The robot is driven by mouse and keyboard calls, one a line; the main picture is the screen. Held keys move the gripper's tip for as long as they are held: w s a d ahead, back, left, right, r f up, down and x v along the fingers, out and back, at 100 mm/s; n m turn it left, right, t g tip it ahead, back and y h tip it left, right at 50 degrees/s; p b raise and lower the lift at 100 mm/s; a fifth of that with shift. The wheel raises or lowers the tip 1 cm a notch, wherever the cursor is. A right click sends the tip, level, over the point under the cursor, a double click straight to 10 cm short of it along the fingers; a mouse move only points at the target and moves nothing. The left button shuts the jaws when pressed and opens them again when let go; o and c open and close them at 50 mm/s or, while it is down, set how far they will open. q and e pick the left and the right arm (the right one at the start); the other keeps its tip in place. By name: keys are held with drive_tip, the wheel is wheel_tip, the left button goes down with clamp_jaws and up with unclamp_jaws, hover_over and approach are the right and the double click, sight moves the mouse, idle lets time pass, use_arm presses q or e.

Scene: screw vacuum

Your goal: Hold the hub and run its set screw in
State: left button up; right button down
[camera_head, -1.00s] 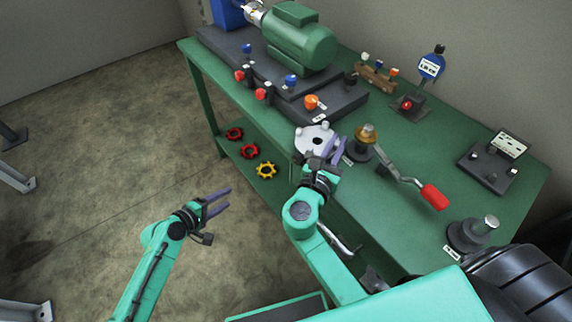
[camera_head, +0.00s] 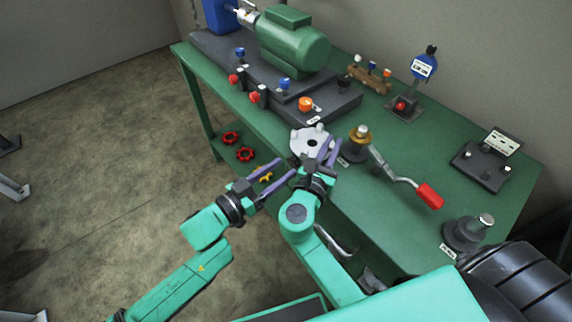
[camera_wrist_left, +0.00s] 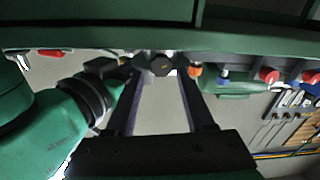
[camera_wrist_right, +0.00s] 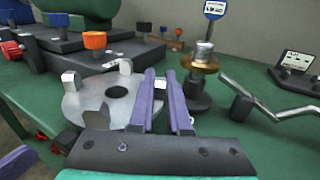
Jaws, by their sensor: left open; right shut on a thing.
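The hub looks like a pale metal disc (camera_head: 312,141) with a dark centre hole and upright lugs, at the bench's front edge. In the right wrist view the hub (camera_wrist_right: 92,106) lies left of the fingers. My right gripper (camera_head: 326,148) is shut at the hub's right side; the gripped part is largely hidden between its fingers. My left gripper (camera_head: 283,182) is open and empty, in front of the bench, below and left of the hub. In the left wrist view a dark hexagonal head (camera_wrist_left: 162,66) shows beyond its open fingers. I cannot identify the set screw with certainty.
A brass-topped post (camera_head: 361,137) and a crank with a red handle (camera_head: 430,195) stand right of the hub. A green motor (camera_head: 292,43) is behind. Red star wheels (camera_head: 244,154) lie on the lower shelf. My arms are close together.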

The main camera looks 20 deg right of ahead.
sight(294, 161)
use_arm(q)
drive_tip(key=shift+x, duration=1.25)
drive_tip(key=shift+a, duration=0.1)
clamp_jaws()
drive_tip(key=m, duration=0.4)
drive_tip(key=shift+m, duration=0.3)
unclamp_jaws()
